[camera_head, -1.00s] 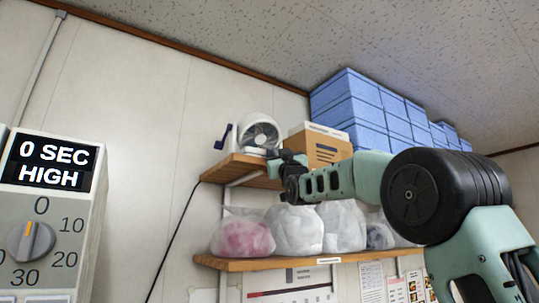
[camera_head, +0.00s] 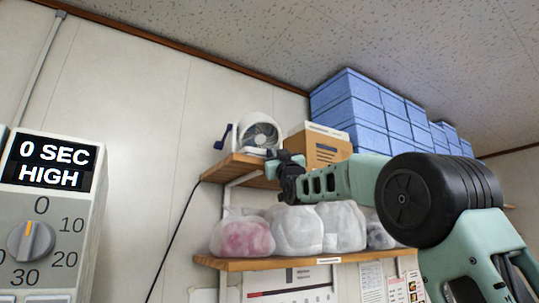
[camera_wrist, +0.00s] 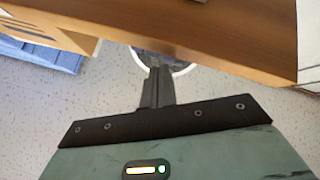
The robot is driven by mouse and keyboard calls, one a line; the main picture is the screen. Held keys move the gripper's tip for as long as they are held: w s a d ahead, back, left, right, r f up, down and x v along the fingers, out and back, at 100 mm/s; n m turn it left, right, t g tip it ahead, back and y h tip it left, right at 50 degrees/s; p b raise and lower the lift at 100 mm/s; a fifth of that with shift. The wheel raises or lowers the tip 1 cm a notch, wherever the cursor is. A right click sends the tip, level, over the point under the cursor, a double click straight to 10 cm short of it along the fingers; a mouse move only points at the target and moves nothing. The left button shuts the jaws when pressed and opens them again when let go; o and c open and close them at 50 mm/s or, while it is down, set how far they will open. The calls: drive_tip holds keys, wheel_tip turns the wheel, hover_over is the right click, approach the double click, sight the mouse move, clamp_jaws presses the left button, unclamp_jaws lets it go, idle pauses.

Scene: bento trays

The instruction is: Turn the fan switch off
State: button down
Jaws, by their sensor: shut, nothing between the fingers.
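A white fan (camera_head: 262,136) with a round dark grille stands on the upper wooden shelf in the head view. A dark blue lever-like part (camera_head: 223,136) shows at its left side; I cannot tell for sure whether it is the switch. My gripper (camera_head: 272,154) is at the shelf's front edge, just below and right of the fan in the picture. In the wrist view my gripper (camera_wrist: 158,72) is shut and empty, its tips near the shelf edge. A white curved rim of the fan (camera_wrist: 182,71) shows behind the fingers, mostly hidden by the shelf.
The upper shelf (camera_head: 215,172) also carries a cardboard box (camera_head: 325,150) right of the fan. Blue boxes (camera_head: 350,105) are stacked behind. Filled plastic bags (camera_head: 298,230) stand on the lower shelf (camera_head: 240,264). A machine with a dial (camera_head: 50,220) is at left.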

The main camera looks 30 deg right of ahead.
drive_tip(key=shift+w, duration=0.4)
idle(0.3)
drive_tip(key=shift+s, duration=0.1)
drive_tip(key=shift+s+d+b, duration=0.1)
drive_tip(key=shift+s+b, duration=0.6)
drive_tip(key=s+b, duration=0.2)
drive_tip(key=s, duration=0.1)
drive_tip(key=s+b, duration=0.1)
drive_tip(key=s, duration=0.1)
drive_tip(key=shift+d+b, duration=0.35)
drive_tip(key=shift+d, duration=0.05)
idle(0.4)
